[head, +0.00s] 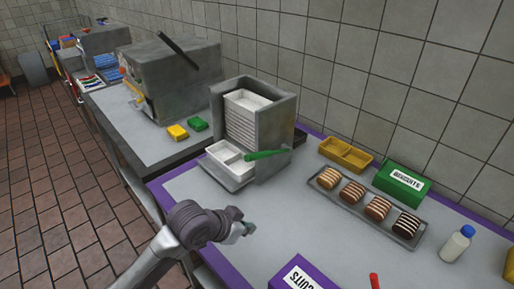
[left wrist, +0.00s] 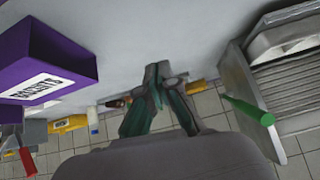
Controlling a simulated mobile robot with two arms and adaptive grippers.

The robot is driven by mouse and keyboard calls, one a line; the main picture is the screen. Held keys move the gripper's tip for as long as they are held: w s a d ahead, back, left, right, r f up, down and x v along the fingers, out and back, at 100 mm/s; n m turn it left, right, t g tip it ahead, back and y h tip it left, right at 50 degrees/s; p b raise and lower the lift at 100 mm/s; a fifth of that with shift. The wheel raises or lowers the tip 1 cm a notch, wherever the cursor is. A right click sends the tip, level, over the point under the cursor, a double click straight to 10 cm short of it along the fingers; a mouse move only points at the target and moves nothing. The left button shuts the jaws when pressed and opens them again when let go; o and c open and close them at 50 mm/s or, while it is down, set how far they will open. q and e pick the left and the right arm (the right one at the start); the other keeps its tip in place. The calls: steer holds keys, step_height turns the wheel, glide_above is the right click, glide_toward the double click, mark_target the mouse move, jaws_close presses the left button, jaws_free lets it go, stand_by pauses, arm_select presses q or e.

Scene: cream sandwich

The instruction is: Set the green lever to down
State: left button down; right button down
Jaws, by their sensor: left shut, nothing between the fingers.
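The green lever (head: 267,154) is a bar on the side of a grey machine (head: 275,108). My left gripper (head: 245,229) is shut and empty over the table, in front of the machine and apart from the lever. Its closed fingers show in the left wrist view (left wrist: 159,72). My right gripper is not in view.
A white two-part tray (head: 228,166) sits at the machine's foot. To the right are a dark tray (head: 344,207) of several striped cakes, a green box (head: 399,182), a yellow tray (head: 345,154) and a bottle (head: 457,244). A purple box (head: 300,277) stands at the front. The table's middle is clear.

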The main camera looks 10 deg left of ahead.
arm_select(q)
steer(key=w+a+r+m+t+h, duration=0.1)
steer(key=w+a+r, duration=0.1)
steer(key=w+r, duration=0.6)
steer(key=w+a+r+t, duration=0.1)
steer(key=w+a+r, duration=0.2)
steer(key=w+r, duration=0.55)
steer(key=p, duration=0.4)
glide_above(257, 154)
steer(key=d, duration=0.1)
steer(key=f, duration=0.3)
steer(key=shift+w+d, duration=0.2)
steer(key=shift+w, duration=0.2)
steer(key=shift+s+a+f, duration=0.15)
steer(key=shift+a+f, duration=0.1)
steer(key=shift+f, duration=0.4)
steer(key=shift+s+a+f, duration=0.15)
steer(key=shift+a+f, duration=0.1)
steer(key=shift+f, duration=0.35)
steer(key=shift+s+a+f+p, duration=0.2)
steer(key=shift+a+f+p, duration=0.2)
steer(key=shift+f, duration=0.15)
steer(key=shift+d, duration=0.1)
